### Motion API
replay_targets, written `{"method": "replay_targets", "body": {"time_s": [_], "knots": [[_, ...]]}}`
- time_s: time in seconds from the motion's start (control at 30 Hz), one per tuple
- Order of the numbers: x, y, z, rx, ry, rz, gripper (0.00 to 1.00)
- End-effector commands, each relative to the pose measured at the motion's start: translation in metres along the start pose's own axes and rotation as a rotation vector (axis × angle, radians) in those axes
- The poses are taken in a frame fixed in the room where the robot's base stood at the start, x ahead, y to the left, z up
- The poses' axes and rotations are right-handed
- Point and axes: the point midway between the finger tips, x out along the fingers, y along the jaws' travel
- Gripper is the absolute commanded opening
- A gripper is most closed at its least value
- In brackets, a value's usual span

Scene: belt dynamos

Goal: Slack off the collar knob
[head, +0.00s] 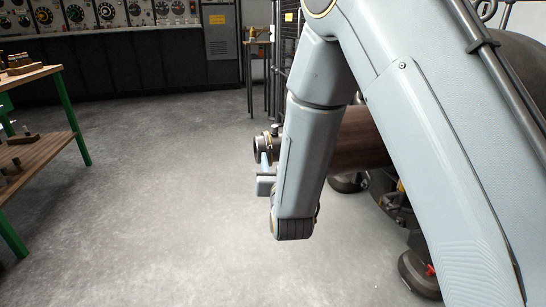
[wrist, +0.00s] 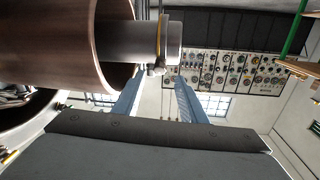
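A grey shaft (wrist: 125,42) sticks out of a brown drum (wrist: 62,40) in the wrist view. A collar with a brass-coloured band (wrist: 162,40) sits near the shaft's end. A small knob (wrist: 157,70) juts from the collar. In the head view the collar (head: 261,149) shows at the shaft's dark end, with the knob (head: 275,129) seemingly on top. My gripper (wrist: 159,80) is open, its two blue fingers spread either side of the knob's line in the wrist view. Whether they touch it cannot be told. My gripper also shows in the head view (head: 264,163), partly hidden by my arm.
A wooden bench with green legs (head: 45,145) stands at the left. A small stand (head: 258,60) and dark cabinets with dials (head: 120,50) are at the back. The drum's machine base (head: 420,270) is at the right. The grey floor between is clear.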

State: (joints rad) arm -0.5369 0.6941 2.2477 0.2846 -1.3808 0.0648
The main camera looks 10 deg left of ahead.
Motion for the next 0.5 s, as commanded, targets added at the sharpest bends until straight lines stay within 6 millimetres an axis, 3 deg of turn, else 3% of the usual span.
{"method": "replay_targets", "body": {"time_s": [0.23, 0.5], "knots": [[0.039, 0.001, 0.002, 0.001, 0.002, 0.001, 0.38], [0.057, 0.001, 0.001, 0.0, -0.002, 0.001, 0.38]]}}
